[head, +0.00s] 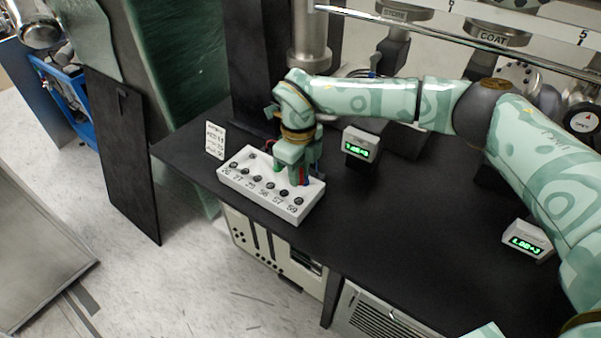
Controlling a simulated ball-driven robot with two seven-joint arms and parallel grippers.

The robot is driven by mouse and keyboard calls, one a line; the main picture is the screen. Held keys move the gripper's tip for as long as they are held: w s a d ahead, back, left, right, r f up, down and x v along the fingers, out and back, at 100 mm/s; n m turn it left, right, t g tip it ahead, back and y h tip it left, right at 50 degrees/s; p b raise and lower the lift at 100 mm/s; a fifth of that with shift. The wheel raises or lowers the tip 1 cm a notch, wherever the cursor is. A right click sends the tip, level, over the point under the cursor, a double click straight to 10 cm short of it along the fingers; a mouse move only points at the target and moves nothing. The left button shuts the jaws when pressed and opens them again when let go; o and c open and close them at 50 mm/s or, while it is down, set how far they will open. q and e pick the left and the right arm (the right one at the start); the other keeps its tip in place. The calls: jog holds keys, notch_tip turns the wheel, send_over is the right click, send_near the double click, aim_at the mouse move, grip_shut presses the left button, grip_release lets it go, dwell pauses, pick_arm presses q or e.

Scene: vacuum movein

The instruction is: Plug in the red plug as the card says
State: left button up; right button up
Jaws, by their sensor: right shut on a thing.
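My right gripper (293,168) is lowered over the back right part of a white socket block (238,180). It is shut on the red plug (301,178), of which only a sliver shows between the fingers. Whether the plug touches the block is hidden. The block has a front row of dark round holes with printed numbers below them, 59 at the right end. The small white card (215,140) stands behind the block's left end; its first line seems to say RED, but its numbers are too small to read surely. My left gripper is out of view.
A green piece (277,166) and a bit of blue show beside the right gripper. Small boxes with green displays stand on the black worktop at the middle (360,144) and right (527,239). The block lies near the worktop's front left edge. A metal rail crosses the back.

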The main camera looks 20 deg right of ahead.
jog(key=shift+w+a+f, duration=0.1)
jog(key=shift+f, duration=0.25)
jog(key=shift+f+b, duration=0.3)
jog(key=shift+b, duration=0.1)
notch_tip(320, 180, down, 2)
jog(key=shift+f+b, duration=0.25)
jog(key=shift+b, duration=0.7)
jog(key=shift+f+b, duration=0.4)
jog(key=shift+f, duration=0.15)
jog(key=shift+p, duration=0.45)
jog(key=shift+f+b, duration=0.5)
jog(key=shift+f, duration=0.6)
jog(key=o, duration=1)
